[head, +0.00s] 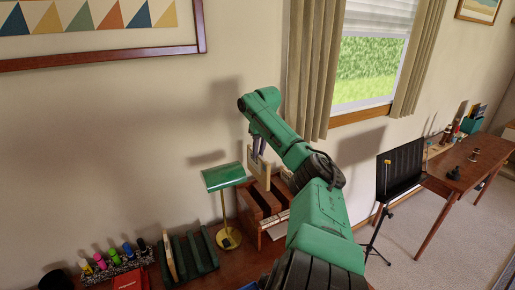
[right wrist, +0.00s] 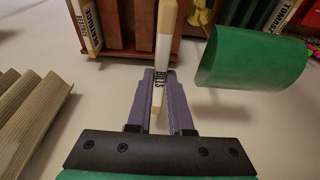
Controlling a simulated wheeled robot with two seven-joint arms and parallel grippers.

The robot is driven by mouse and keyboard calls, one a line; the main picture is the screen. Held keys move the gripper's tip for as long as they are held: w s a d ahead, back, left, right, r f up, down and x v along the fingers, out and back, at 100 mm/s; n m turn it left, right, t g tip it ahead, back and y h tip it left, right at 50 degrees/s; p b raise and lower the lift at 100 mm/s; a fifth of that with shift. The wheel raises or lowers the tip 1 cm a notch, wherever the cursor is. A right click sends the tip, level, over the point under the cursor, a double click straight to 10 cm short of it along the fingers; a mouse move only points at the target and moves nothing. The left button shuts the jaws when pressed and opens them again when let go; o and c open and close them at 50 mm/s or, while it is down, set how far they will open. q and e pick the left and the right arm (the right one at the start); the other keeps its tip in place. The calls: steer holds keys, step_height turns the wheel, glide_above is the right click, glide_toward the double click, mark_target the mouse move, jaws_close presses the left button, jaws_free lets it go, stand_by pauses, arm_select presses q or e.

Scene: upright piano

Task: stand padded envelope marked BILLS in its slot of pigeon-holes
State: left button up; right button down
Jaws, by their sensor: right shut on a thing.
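My right gripper (head: 258,154) is shut on the cream padded envelope (head: 260,171). The reddish-brown wooden pigeon-holes (head: 272,229) stand on the piano top under the gripper. In the head view the envelope is upright over their upper part. I cannot tell whether its lower end is inside a slot. The pigeon-holes (right wrist: 117,53) also show at the top of the right wrist view, with another labelled envelope (right wrist: 91,25) at one side. My left gripper is out of view.
A green-shaded brass lamp (head: 223,177) stands close to the left of the pigeon-holes. Further left are a dark green rack (head: 205,252) with a cream item in it and a tray of coloured markers (head: 118,262). The wall and curtain (head: 322,70) are close behind.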

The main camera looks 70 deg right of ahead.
steer(key=b, duration=0.3)
glide_above(257, 179)
steer(key=d, duration=0.2)
steer(key=f, duration=0.5)
steer(key=shift+w+a+f, duration=0.2)
steer(key=shift+w, duration=0.15)
steer(key=f, duration=0.1)
steer(key=f+b, duration=0.1)
steer(key=shift+s+a+f+b, duration=0.2)
steer(key=shift+f+b, duration=0.1)
steer(key=shift+f, duration=0.05)
step_height(257, 179, down, 5)
steer(key=shift+b, duration=0.7)
steer(key=shift+d+f, duration=0.1)
steer(key=shift+f, duration=0.6)
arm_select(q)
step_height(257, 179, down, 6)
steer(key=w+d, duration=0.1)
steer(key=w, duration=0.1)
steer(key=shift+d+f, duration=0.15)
arm_select(e)
steer(key=c, duration=0.7)
jaws_free()
steer(key=shift+c, duration=0.2)
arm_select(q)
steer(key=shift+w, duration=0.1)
arm_select(e)
steer(key=shift+r, duration=0.1)
